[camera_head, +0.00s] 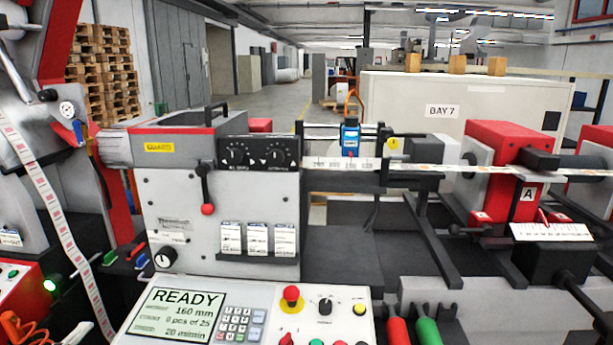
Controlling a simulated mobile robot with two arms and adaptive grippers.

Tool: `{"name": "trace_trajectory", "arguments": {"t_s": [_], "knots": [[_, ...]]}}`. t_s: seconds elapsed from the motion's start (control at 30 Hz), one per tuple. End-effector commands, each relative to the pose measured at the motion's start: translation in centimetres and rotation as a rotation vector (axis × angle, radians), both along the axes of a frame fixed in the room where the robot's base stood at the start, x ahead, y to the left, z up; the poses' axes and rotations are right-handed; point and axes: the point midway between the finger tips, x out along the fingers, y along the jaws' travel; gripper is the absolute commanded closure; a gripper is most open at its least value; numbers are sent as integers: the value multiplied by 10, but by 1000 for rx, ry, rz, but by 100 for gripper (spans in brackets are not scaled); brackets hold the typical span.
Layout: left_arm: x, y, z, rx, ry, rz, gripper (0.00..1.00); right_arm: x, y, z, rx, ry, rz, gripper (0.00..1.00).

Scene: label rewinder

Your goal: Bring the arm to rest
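Neither of my grippers shows in the head view. The label rewinder fills the foreground. Its grey housing (180,207) carries a short black lever with a red knob (207,209), which hangs downward. A display (175,315) reads READY, 160 mm and 20 m/min. A printed label web (430,167) runs level to the right, past a blue device (349,138), to a red unit (505,150) marked A. A white scale (551,232) with red pointer marks sits below that unit. I cannot tell which part the task calls the arm.
A control panel (345,312) with a red stop button (291,296) lies at the front. Red (398,331) and green (428,331) handles stand beside it. A label strip (65,215) hangs at the left. A BAY 7 cabinet (400,105) stands behind. The aisle (255,95) is clear.

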Motion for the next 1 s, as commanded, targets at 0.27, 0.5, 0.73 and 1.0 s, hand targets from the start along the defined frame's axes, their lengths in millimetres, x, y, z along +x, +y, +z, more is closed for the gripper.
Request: {"name": "trace_trajectory", "arguments": {"t_s": [0.27,0.5,0.73,1.0], "knots": [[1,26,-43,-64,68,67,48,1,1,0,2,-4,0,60],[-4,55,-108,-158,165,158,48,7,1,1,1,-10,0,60],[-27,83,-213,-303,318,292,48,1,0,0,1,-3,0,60],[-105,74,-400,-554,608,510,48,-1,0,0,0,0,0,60]]}}
